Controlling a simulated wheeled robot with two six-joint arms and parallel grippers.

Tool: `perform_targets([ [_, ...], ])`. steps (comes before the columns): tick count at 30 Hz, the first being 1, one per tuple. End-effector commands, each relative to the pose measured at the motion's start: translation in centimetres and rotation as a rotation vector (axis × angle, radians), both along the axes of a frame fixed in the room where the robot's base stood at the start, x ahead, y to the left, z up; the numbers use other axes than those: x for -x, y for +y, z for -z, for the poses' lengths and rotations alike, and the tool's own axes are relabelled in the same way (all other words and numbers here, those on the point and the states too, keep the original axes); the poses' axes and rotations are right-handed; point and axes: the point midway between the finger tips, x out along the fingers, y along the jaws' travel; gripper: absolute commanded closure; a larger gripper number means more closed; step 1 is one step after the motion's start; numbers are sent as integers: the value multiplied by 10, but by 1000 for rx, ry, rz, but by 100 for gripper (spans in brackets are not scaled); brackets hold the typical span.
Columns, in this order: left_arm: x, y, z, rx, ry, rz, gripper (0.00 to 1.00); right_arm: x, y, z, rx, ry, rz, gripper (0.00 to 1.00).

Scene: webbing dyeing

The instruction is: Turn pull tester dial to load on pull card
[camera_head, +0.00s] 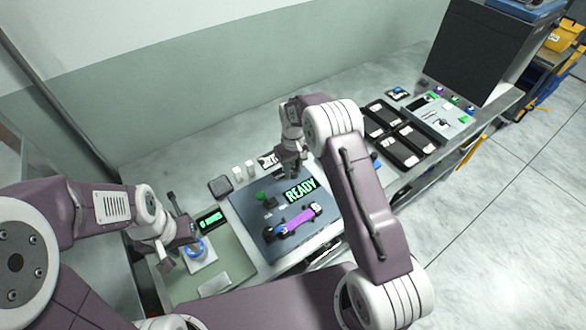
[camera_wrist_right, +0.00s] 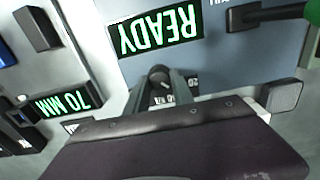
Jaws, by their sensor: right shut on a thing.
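The pull tester is a blue-grey plate (camera_head: 250,207) with a green READY display (camera_head: 300,191); the display also shows upside down in the right wrist view (camera_wrist_right: 160,30). A purple strap (camera_head: 300,218) lies across the tester. My right gripper (camera_head: 290,172) reaches down at the tester's back edge. In the right wrist view its fingers (camera_wrist_right: 162,90) are shut on a dark round dial (camera_wrist_right: 160,74). My left gripper (camera_head: 190,243) hangs over the left station, jaws unclear.
A blue ring (camera_head: 195,248) sits on a white pad below my left gripper, on a green mat (camera_head: 240,265). A small green-lit display (camera_head: 211,220) stands beside it. Small white bottles (camera_head: 243,171) stand behind. Black trays (camera_head: 384,118) lie to the right.

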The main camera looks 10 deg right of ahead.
Motion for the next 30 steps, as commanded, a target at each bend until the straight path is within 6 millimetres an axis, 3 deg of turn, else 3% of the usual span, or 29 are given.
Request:
perform_targets([
  [17,0,0,-1,0,0,0,64,-4,-1,-4,1,-13,-29,100],
  [18,0,0,-1,0,0,0,64,-4,-1,-4,1,-13,-29,66],
  [20,0,0,-1,0,0,0,64,-4,-1,-4,0,-12,-29,49],
  [30,0,0,1,0,0,0,64,-2,0,-4,0,-6,-28,49],
])
